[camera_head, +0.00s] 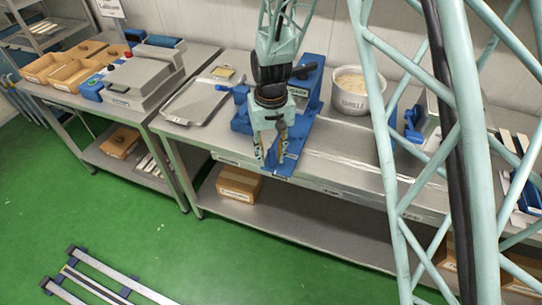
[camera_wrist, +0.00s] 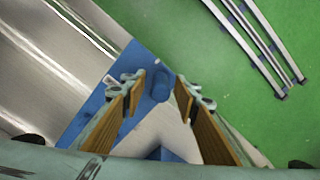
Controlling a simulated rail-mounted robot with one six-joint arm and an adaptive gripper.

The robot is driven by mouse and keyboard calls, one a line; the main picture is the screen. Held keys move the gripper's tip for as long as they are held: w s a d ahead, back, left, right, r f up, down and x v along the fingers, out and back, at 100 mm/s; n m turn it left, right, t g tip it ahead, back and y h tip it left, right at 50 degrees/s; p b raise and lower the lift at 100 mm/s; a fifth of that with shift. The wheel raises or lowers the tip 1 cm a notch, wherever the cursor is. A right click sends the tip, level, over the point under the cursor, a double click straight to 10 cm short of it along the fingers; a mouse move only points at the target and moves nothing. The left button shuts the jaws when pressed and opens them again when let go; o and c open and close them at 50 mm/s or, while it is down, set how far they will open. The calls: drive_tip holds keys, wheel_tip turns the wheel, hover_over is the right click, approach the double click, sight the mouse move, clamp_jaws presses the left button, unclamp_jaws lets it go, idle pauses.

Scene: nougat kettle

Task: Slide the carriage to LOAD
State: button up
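My gripper (camera_head: 271,158) hangs over the front edge of the steel bench, pointing down. In the wrist view (camera_wrist: 160,82) its two fingers, with wood-coloured pads, stand apart. A blue knob (camera_wrist: 157,88) on a blue plate (camera_wrist: 92,110) shows in the gap between the fingertips; I cannot tell its depth, and no finger visibly touches it. In the head view the blue fixture (camera_head: 308,90) stands behind and around my gripper, with a blue strip (camera_head: 286,166) reaching the bench's front edge. My arm hides much of it. I cannot tell which part is the carriage, nor read a LOAD mark.
A white tub (camera_head: 350,92) stands right of the fixture, and a metal tray (camera_head: 197,100) lies to its left. A grey machine (camera_head: 143,82) is further left. The bench front (camera_head: 345,160) right of my gripper is mostly clear. Metal rails (camera_head: 105,280) lie low over the green floor.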

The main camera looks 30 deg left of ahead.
clamp_jaws()
idle(0.3)
drive_tip(key=shift+d, duration=0.1)
